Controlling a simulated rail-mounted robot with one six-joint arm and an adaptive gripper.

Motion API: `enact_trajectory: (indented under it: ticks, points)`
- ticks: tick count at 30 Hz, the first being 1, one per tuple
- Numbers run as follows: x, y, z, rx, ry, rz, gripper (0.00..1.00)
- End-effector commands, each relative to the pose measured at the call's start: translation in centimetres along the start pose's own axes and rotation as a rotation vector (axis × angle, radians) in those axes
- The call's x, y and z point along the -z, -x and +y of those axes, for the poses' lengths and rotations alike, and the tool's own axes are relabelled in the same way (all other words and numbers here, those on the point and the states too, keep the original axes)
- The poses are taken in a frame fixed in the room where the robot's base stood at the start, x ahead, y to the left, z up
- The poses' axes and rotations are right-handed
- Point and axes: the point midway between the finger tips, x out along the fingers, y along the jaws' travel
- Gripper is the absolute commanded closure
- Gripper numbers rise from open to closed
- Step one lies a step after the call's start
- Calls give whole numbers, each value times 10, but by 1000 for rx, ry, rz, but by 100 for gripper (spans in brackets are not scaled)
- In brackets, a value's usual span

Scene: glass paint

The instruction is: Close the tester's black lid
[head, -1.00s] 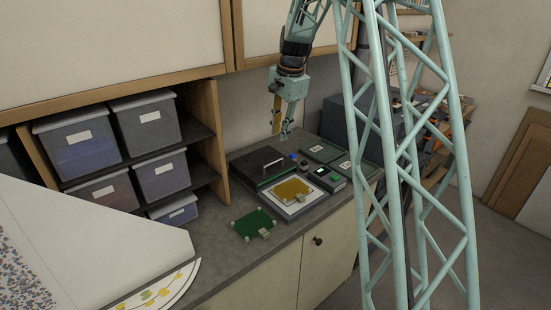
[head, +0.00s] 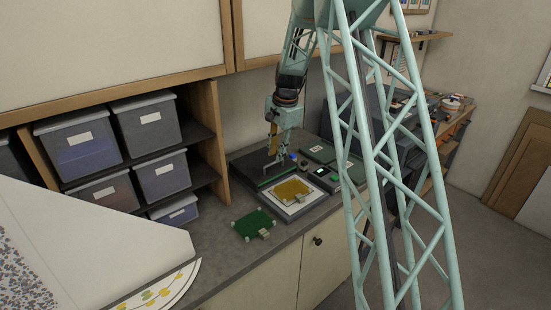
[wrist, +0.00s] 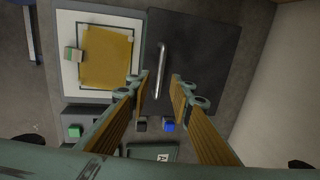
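The tester's black lid (head: 245,173) lies open and flat behind the tester's bed. Its metal bar handle (wrist: 160,70) shows in the wrist view along the lid's left side. The bed is a white plate (head: 288,208) bearing a gold-coloured board (head: 291,188); in the wrist view the board (wrist: 108,58) is left of the lid (wrist: 205,50). My gripper (head: 275,160) is above the lid near the handle. In the wrist view its two fingers (wrist: 161,84) are apart, and the handle shows between and just beyond their tips. Nothing is held.
A control box with a green button (head: 334,181) stands right of the bed. A blue button (wrist: 168,126) and a black one (wrist: 140,125) are beside the lid. A green circuit board (head: 254,225) lies on the bench in front. Shelved grey bins (head: 161,175) stand at left.

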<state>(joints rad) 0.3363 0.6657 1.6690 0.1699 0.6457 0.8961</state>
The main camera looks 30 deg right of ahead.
Motion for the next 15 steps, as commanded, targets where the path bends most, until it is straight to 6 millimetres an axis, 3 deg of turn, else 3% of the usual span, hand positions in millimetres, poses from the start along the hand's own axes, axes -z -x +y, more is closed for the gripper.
enact_trajectory:
  ticks: [6, 15]
  points:
    - [0, -20, 0, -1, 0, 0, 80]
    - [0, -29, 0, 0, 0, 0, 80]
